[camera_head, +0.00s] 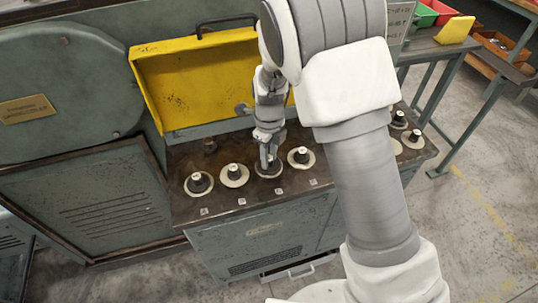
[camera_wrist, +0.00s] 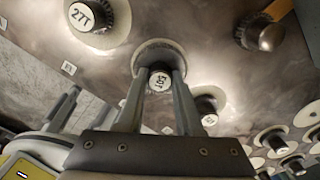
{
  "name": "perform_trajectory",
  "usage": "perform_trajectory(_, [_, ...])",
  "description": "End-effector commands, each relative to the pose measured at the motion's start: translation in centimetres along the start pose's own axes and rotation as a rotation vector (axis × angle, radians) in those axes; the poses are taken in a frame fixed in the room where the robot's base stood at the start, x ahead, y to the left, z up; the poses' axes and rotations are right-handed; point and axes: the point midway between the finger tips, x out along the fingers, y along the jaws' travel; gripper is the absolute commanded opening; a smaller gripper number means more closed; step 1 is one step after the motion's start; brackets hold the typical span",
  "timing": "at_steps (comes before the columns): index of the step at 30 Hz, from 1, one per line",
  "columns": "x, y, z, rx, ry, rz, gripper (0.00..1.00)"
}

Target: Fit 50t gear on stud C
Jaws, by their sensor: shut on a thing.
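The 50t gear (camera_wrist: 157,52) is a pale, wide-rimmed wheel with a white cap marked 50T. My gripper (camera_wrist: 160,82) has its two fingers on either side of that cap and is shut on it. In the head view my gripper (camera_head: 267,160) points down at the gear (camera_head: 268,172), which is in the row on the dark machine top (camera_head: 250,200). The gear is at or very close to the top; I cannot tell whether it is seated. Any stud under it is hidden, and the stud letters are too small to read.
A gear marked 27T (camera_wrist: 88,14) is beside it in the wrist view. In the head view, neighbouring gears stand left (camera_head: 234,175) and right (camera_head: 301,157). A dark stud or knob (camera_head: 209,145) stands behind. The raised yellow cover (camera_head: 195,85) rises behind the row.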

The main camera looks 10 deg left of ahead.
Motion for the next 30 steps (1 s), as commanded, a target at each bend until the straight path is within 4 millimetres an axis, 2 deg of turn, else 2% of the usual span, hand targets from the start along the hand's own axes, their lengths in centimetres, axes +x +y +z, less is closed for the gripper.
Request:
perform_trajectory(7, [0.3,0.0,0.0,0.000,-0.001,-0.001,0.00])
perform_trajectory(8, [0.2,0.0,0.0,0.000,-0.001,-0.001,0.38])
perform_trajectory(13, [0.2,0.0,0.0,0.000,-0.001,-0.001,0.69])
perform_trajectory(23, [0.1,0.0,0.0,0.000,0.000,0.000,0.69])
perform_trajectory(26, [-0.8,0.0,0.1,0.000,-0.002,-0.002,0.69])
perform_trajectory(30, [-3.4,0.0,0.1,-0.001,-0.004,-0.002,0.69])
